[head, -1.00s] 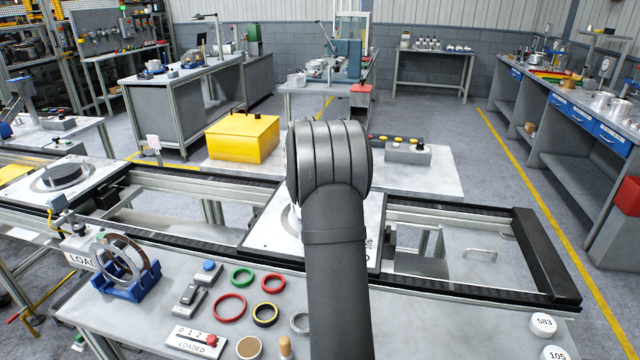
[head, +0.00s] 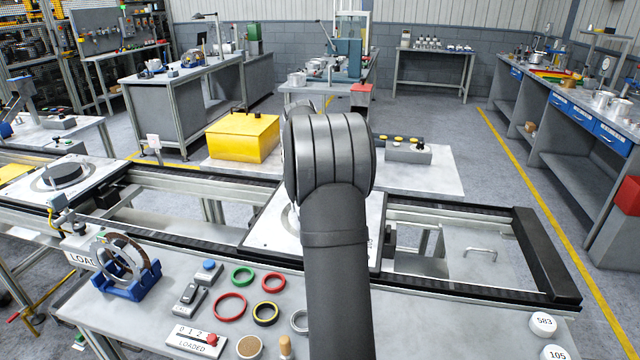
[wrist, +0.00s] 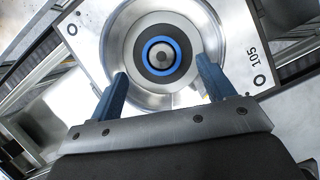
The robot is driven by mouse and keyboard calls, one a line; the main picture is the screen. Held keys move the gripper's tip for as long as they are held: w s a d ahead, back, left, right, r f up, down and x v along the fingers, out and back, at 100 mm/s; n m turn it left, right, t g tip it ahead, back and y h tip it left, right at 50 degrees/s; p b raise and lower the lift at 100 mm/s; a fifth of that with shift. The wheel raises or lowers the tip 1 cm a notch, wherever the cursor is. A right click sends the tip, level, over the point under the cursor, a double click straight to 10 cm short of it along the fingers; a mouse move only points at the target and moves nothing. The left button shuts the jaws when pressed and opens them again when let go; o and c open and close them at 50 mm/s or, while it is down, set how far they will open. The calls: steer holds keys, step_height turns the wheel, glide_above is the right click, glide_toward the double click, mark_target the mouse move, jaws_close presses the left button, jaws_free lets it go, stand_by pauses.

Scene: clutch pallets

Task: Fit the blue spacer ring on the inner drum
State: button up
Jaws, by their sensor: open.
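In the wrist view the blue spacer ring (wrist: 147,54) lies around the light grey round hub of the inner drum (wrist: 160,57), roughly concentric with it. A dark grey disc surrounds the ring, inside a wide silver metal dish (wrist: 122,40). Whether the ring is fully down cannot be told. My gripper (wrist: 161,68) is open, its two blue fingers apart on either side of the near part of the dish, with nothing between them. The ring lies beyond the fingertips. In the head view my arm hides the ring, the drum and the gripper.
The white pallet (head: 266,232) marked 105 sits on the rail frame. On the front bench are a red ring (head: 230,306), a green ring (head: 243,276), a black and yellow ring (head: 265,313) and a blue cradle (head: 127,284). A yellow box (head: 243,138) stands behind.

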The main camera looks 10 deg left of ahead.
steer(key=d+v, duration=0.1)
steer(key=v, duration=0.7)
steer(key=shift+a, duration=0.45)
steer(key=x, duration=1.2)
steer(key=shift+a+f, duration=0.1)
steer(key=shift+f, duration=0.4)
steer(key=shift+r, duration=0.2)
